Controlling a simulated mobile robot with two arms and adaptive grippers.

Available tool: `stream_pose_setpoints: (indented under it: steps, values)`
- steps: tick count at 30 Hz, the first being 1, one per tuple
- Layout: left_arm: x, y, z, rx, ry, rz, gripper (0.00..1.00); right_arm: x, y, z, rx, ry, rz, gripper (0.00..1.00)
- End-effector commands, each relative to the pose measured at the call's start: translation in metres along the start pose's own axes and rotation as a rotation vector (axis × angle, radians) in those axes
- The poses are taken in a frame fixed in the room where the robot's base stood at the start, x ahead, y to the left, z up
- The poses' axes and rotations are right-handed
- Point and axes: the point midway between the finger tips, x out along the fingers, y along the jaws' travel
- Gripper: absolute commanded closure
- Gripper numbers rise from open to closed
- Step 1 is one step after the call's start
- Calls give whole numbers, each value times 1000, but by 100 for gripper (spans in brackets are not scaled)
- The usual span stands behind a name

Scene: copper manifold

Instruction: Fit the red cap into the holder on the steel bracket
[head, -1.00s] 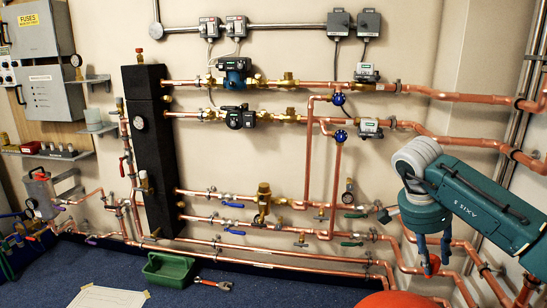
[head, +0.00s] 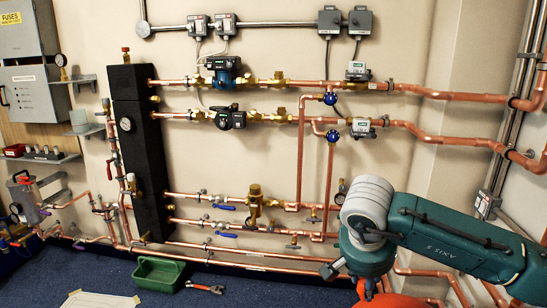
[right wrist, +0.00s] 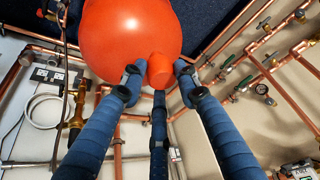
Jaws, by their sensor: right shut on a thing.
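The red cap (right wrist: 160,70) is a small red cylinder between the blue fingertips of my right gripper (right wrist: 159,76) in the right wrist view. The gripper is shut on it, in front of a large orange-red vessel (right wrist: 128,28). No holder is clear enough to name surely; a grey cup-like piece (head: 79,117) stands on a steel shelf bracket (head: 86,131) at far left. My left gripper is not in view.
Copper pipes with valves and pumps (head: 225,75) cover the wall behind the arm. A black column (head: 142,150) stands left of centre. A green tray (head: 160,272) and red-handled pliers (head: 204,288) lie on the blue floor. The orange vessel (head: 395,300) is at the bottom edge.

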Motion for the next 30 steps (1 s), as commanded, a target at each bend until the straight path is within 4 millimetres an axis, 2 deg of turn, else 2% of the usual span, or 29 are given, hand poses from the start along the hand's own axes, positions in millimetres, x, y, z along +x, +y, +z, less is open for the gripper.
stream_pose_setpoints:
  steps: [1, 6, 9, 12, 15, 20, 23, 30]
  values:
    - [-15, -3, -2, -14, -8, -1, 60, -9, -13, 27, -106, 1, -43, 87]
    - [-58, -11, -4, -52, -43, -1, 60, -32, -33, 105, -391, -9, -157, 87]
    - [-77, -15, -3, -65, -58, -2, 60, -41, -34, 137, -508, -17, -200, 87]
    - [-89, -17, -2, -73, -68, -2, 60, -47, -33, 158, -582, -21, -228, 87]
    - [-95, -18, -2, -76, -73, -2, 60, -49, -32, 167, -616, -24, -239, 87]
    - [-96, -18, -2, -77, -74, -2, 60, -49, -31, 168, -622, -25, -242, 87]
    - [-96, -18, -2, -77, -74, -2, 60, -46, -25, 162, -618, -26, -240, 87]
    - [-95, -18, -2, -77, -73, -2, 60, -36, 2, 138, -615, -29, -238, 87]
